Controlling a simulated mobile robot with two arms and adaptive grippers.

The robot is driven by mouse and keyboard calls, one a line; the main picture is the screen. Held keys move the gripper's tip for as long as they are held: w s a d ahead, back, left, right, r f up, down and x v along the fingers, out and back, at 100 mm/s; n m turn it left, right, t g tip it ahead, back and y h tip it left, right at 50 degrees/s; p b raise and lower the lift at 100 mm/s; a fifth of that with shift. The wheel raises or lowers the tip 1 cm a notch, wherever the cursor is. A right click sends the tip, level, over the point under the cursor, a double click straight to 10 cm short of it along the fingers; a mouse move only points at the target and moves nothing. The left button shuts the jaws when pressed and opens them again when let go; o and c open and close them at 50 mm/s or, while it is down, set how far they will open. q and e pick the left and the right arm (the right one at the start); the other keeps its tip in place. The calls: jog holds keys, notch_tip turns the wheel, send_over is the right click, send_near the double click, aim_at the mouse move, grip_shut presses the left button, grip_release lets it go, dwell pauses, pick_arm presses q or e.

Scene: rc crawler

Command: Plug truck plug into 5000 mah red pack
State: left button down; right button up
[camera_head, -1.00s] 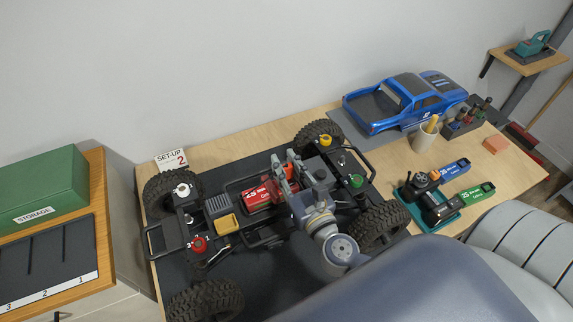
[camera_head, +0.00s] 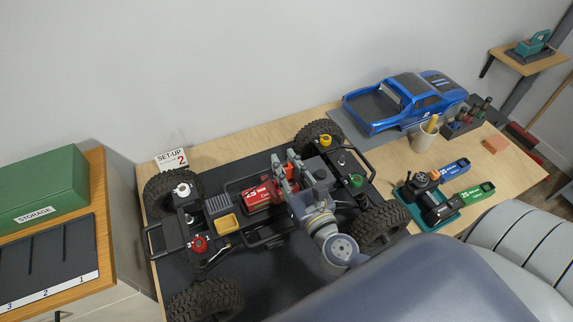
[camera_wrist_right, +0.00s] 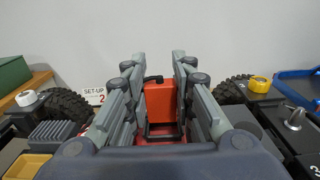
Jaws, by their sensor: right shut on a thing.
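The red pack (camera_head: 257,194) lies in the middle of the truck chassis (camera_head: 261,234), with white lettering on top. My right gripper (camera_head: 282,168) is over the right end of the pack, its fingers pointing away toward the wall. In the right wrist view, my right gripper (camera_wrist_right: 160,85) is shut on an orange-red block, apparently the truck plug (camera_wrist_right: 160,105), with a short dark piece at its top. A strip of red shows below the block, and I cannot tell whether the two touch. My left gripper is not in view.
Large black wheels (camera_head: 206,301) stand at the chassis corners. A yellow tray (camera_head: 227,224) and coloured caps sit on the truck. A blue truck body (camera_head: 408,101), a beige cup (camera_head: 425,136), and blue (camera_head: 455,167) and green (camera_head: 473,193) packs lie to the right. A green storage box (camera_head: 38,185) is left.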

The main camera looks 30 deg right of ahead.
jog(key=shift+f+b, duration=1.1)
jog(key=shift+f, duration=0.05)
dwell(0.4)
jog(key=o, duration=0.9)
jog(key=shift+s, duration=0.15)
jog(key=s, duration=1.1)
jog(key=shift+s+a, duration=0.3)
jog(key=shift+s, duration=0.05)
